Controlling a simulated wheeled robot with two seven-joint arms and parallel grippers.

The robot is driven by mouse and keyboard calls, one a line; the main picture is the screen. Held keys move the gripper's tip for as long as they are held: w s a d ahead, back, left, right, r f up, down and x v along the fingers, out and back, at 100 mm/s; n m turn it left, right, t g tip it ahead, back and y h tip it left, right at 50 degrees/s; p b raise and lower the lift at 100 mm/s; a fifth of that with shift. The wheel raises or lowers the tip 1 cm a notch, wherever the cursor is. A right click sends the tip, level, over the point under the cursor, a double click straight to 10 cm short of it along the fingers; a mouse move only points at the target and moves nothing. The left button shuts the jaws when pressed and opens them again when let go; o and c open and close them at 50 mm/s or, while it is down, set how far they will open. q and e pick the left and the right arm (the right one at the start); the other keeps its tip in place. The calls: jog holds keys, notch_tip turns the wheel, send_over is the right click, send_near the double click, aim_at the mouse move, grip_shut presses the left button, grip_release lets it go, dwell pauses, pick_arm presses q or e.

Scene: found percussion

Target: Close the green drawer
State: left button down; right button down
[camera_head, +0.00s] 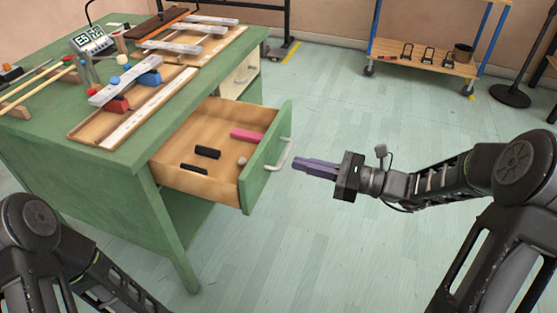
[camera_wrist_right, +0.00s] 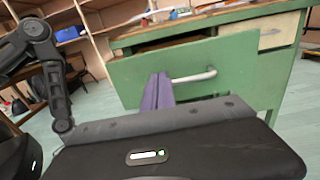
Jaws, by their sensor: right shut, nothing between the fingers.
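The green drawer (camera_head: 262,163) stands pulled out of the green desk (camera_head: 115,165). Its wooden tray holds dark blocks, a pink block and a small pale round thing. A pale metal handle (camera_head: 284,154) is on its green front. My right gripper (camera_head: 297,163) is shut and empty, its purple fingers pointing at the drawer front close to the handle. The right wrist view shows the fingers (camera_wrist_right: 158,90) in front of the green drawer front (camera_wrist_right: 128,78), left of the handle (camera_wrist_right: 195,76); I cannot tell whether they touch. My left arm shows at the lower left, its gripper out of frame.
A second, pale drawer (camera_head: 240,77) in the desk looks shut. Wooden bars, mallets and a digital clock (camera_head: 92,41) lie on the desktop. A wheeled cart (camera_head: 425,62) stands at the back. The floor (camera_head: 335,110) around the gripper is clear.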

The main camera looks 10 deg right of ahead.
aim_at(266, 156)
jog(key=b+x, duration=0.1)
jog(key=x, duration=0.5)
jog(key=shift+w+a, duration=0.1)
jog(key=shift+a, duration=0.05)
jog(key=shift+a, duration=0.1)
jog(key=b+x, duration=0.1)
jog(key=x, duration=2.3)
jog(key=shift+w+b, duration=0.15)
jog(key=shift+b, duration=0.25)
jog(key=shift+a+r, duration=0.1)
jog(key=shift+r, duration=0.15)
jog(key=shift+r, duration=0.1)
